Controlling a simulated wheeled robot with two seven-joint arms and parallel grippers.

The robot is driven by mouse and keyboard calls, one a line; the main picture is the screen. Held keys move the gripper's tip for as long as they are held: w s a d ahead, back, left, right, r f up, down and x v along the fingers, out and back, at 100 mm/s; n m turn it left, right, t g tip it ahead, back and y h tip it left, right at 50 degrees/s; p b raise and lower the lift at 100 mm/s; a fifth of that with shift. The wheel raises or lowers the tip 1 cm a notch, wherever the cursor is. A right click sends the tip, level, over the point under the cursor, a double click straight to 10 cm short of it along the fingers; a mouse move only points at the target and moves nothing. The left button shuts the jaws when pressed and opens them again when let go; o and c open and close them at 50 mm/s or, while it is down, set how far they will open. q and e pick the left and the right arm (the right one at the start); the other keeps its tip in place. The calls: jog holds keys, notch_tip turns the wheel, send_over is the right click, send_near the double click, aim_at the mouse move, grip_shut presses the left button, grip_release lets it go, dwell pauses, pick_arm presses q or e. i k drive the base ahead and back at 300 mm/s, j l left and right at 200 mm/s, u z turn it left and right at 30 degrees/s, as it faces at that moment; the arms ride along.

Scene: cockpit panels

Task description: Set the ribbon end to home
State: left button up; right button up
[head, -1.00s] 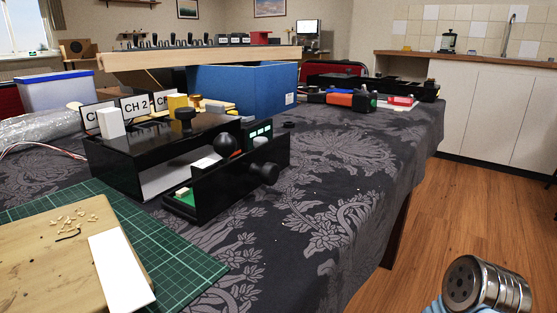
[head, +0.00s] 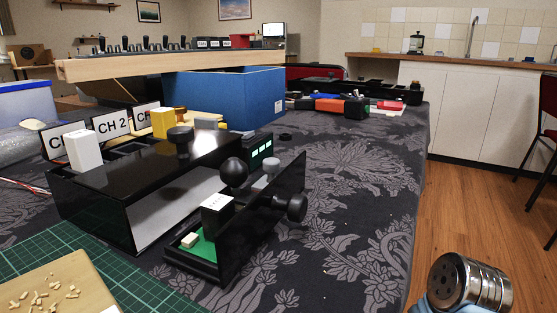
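No part is plainly marked as the ribbon end, and I cannot tell which piece it is. A black console (head: 100,205) stands on the cloth-covered table, with a white cap (head: 83,150), a yellow cap (head: 164,122) and a dark knob (head: 180,138) on top. In front of it is a low black unit (head: 262,225) with a green floor (head: 203,248), a small pale block (head: 190,240), a white block with tiny unreadable print (head: 217,202), a black ball knob (head: 233,172) and a round side knob (head: 296,207). Neither gripper shows.
A metal cylinder, apparently part of my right arm, shows at bottom right. A green cutting mat (head: 120,277) and a wooden board (head: 60,285) with small pale bits lie at lower left. A blue bin (head: 235,97) stands behind. The patterned cloth (head: 350,200) right of the unit is clear.

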aim_at(270, 165)
jog(key=l+u, duration=0.15)
jog(key=l, duration=0.35)
jog(key=l+u, duration=0.1)
jog(key=l, duration=0.35)
jog(key=k+l+u, duration=0.15)
jog(key=l, duration=0.3)
jog(key=l+u, duration=0.15)
jog(key=l, duration=0.35)
jog(key=k+l+u, duration=0.15)
jog(key=l, duration=0.3)
jog(key=k+l+u, duration=0.1)
jog(key=l, duration=0.35)
jog(key=k+l+u, duration=0.15)
jog(key=l, duration=0.25)
